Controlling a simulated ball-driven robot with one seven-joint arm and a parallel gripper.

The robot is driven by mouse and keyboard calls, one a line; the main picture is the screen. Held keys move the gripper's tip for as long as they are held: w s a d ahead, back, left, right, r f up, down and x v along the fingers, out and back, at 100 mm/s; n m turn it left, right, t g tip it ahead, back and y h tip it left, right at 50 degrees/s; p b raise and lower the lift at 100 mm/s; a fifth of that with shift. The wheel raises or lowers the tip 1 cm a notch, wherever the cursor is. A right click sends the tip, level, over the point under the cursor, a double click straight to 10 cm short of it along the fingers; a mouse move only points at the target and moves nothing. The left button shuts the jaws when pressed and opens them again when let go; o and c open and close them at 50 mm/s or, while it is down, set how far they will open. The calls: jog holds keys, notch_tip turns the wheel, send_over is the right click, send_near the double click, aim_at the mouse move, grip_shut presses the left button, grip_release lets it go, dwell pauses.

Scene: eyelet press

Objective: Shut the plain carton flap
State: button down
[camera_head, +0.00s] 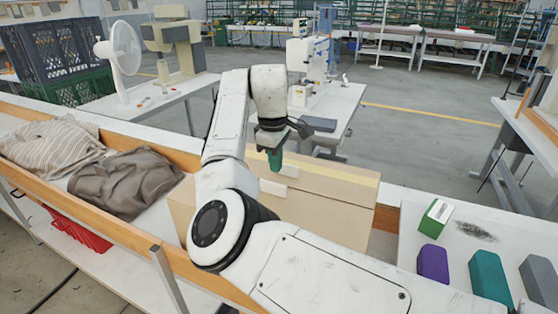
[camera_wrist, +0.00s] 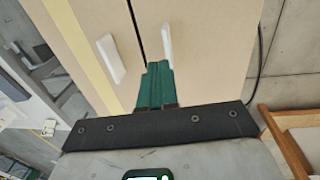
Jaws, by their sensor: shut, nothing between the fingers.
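The tan carton lies in the middle of the bench in the head view. Its flap with a yellow stripe (camera_head: 335,178) is on the far side, and its plain flap (camera_head: 320,219) is on the near side. Each carries a small white tab. In the wrist view a dark narrow gap runs between the striped flap (camera_wrist: 82,45) and the plain flap (camera_wrist: 215,50). My gripper (camera_head: 275,165) points down over the carton, its green fingers (camera_wrist: 157,68) together and empty, near the gap and the tabs. I cannot tell whether they touch the carton. My arm hides part of the plain flap.
Striped cloth (camera_head: 52,146) and brown cloth (camera_head: 125,183) lie left of the carton. A green-and-white box (camera_head: 435,218), a purple block (camera_head: 433,263), a teal block (camera_head: 488,276) and a grey block (camera_head: 540,281) stand at right. Wooden rails edge the bench.

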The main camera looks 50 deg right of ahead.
notch_tip(320, 180, up, 10)
jog(key=b, duration=0.1)
jog(key=shift+b, duration=0.35)
